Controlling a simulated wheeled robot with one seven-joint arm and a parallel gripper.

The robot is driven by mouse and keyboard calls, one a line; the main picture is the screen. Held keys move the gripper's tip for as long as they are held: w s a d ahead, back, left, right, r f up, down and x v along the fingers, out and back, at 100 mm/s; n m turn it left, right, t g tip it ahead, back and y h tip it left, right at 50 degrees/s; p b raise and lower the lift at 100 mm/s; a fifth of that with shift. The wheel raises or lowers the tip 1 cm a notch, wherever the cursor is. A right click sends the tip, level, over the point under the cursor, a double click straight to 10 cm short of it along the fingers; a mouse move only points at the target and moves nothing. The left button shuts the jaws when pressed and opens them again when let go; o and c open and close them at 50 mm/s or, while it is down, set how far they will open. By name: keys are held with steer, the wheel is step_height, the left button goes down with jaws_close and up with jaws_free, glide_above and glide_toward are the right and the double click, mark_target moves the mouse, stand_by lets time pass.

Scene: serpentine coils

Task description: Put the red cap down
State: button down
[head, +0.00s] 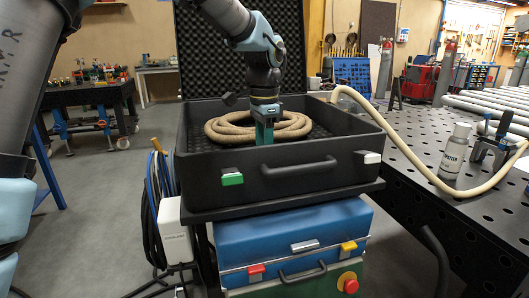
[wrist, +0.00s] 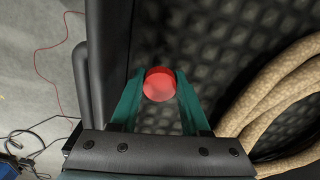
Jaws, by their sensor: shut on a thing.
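The red cap (wrist: 160,84) is round and sits between the two green fingertips of my gripper (wrist: 158,92) in the wrist view. The gripper is shut on it. In the head view my gripper (head: 265,132) points down inside the black open case (head: 310,170), near its front wall. The cap is hidden there. Below the cap, the wrist view shows the case's dark studded foam floor (wrist: 205,35). I cannot tell how far the cap is above it.
A coiled beige hose (head: 228,132) lies in the case beside my gripper; a paler hose (head: 440,180) runs over the right rim to the perforated table (head: 420,205). A white bottle (head: 455,150) and a clamp (head: 490,150) stand there. The case's front wall is close to my gripper.

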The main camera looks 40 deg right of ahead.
steer(key=shift+f, duration=0.45)
steer(key=shift+f, duration=0.1)
steer(key=shift+f, duration=0.5)
steer(key=shift+c, duration=1.9)
jaws_free()
steer(key=shift+r, duration=0.1)
step_height(320, 180, up, 13)
steer(key=b, duration=0.1)
